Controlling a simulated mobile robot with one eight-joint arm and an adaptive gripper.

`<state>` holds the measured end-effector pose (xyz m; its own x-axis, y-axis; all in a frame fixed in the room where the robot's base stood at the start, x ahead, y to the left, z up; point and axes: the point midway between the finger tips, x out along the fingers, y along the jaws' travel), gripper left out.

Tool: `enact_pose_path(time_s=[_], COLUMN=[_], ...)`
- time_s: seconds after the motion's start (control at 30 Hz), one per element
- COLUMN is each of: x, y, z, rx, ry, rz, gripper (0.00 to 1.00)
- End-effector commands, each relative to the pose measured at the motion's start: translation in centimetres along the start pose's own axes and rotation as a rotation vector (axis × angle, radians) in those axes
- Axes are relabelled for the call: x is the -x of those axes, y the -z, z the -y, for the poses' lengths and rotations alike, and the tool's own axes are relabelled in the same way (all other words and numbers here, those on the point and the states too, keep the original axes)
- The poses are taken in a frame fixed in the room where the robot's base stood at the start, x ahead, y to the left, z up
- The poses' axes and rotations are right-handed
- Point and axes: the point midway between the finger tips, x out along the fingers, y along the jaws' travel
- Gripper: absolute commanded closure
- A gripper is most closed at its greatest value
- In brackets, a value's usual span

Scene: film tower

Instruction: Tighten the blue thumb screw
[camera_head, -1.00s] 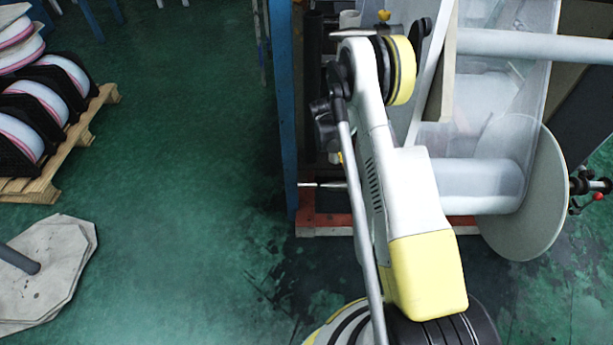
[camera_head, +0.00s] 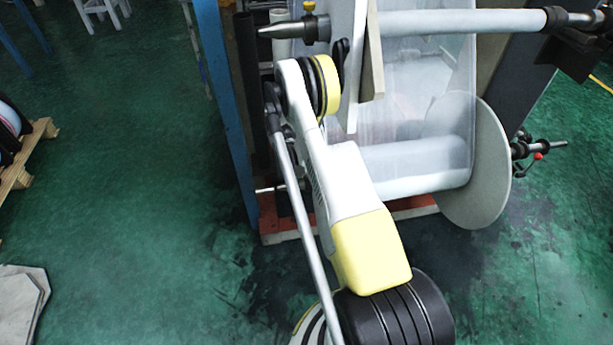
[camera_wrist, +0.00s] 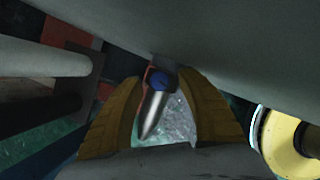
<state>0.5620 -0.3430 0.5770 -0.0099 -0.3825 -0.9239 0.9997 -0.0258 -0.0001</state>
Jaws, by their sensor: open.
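The blue thumb screw (camera_wrist: 158,80) shows in the wrist view, set in an orange-red collar (camera_wrist: 147,75) on a metal shaft end with a tapered tip (camera_wrist: 154,112). My gripper (camera_wrist: 160,79) is open, with one yellow-brown finger on each side of the screw and shaft. Both fingers look apart from the screw; depth is hard to judge.
A film roll with a large pale disc (camera_head: 475,160) hangs low on the tower. A blue post (camera_head: 228,120) stands left of my arm. A pallet (camera_head: 25,160) lies far left. The green floor between is clear.

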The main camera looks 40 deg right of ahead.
Motion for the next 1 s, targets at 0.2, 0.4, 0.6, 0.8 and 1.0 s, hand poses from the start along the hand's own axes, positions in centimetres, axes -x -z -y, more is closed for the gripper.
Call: enact_pose_path(time_s=[0.2,0.4,0.6,0.8,1.0], x=[-0.20,-0.18,-0.19,-0.20,-0.22], y=[-0.03,-0.02,0.01,0.04,0.06], z=[0.01,0.01,0.00,0.00,-0.07], rx=[0.000,0.000,0.000,-0.010,-0.066], ry=[0.000,0.000,0.000,0.004,0.028], rz=[0.000,0.000,0.000,-0.001,0.000], gripper=[0.54,0.89,1.00,1.00,1.00])
